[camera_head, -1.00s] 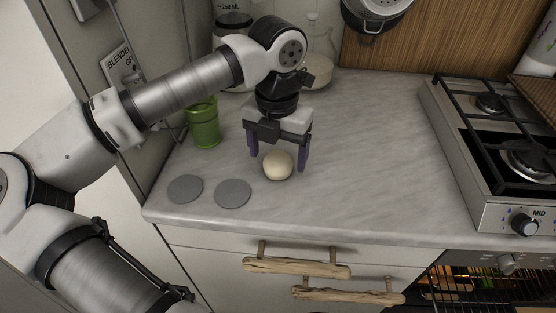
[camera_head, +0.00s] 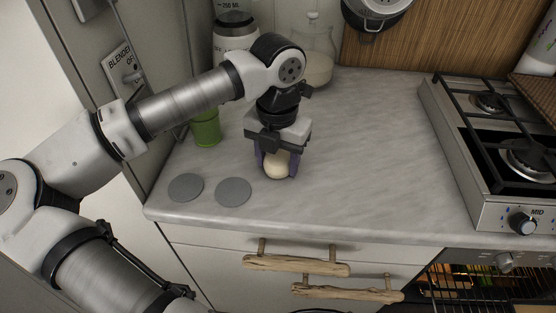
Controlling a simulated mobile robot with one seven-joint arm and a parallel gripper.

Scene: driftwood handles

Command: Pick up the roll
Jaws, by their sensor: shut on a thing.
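The roll (camera_head: 276,170) is a small, pale cream, rounded bun on the grey marbled counter, near its front edge. My gripper (camera_head: 277,165) points down over it, with its purple fingers closed against the roll's left and right sides. The upper part of the roll is hidden by the gripper body. The roll looks to be at counter height; I cannot tell if it is lifted at all.
Two flat grey discs (camera_head: 233,192) (camera_head: 186,187) lie left of the roll. A green cup (camera_head: 206,130) and a glass flask (camera_head: 316,55) stand behind. A gas stove (camera_head: 500,150) is at the right. The counter (camera_head: 380,150) between roll and stove is clear.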

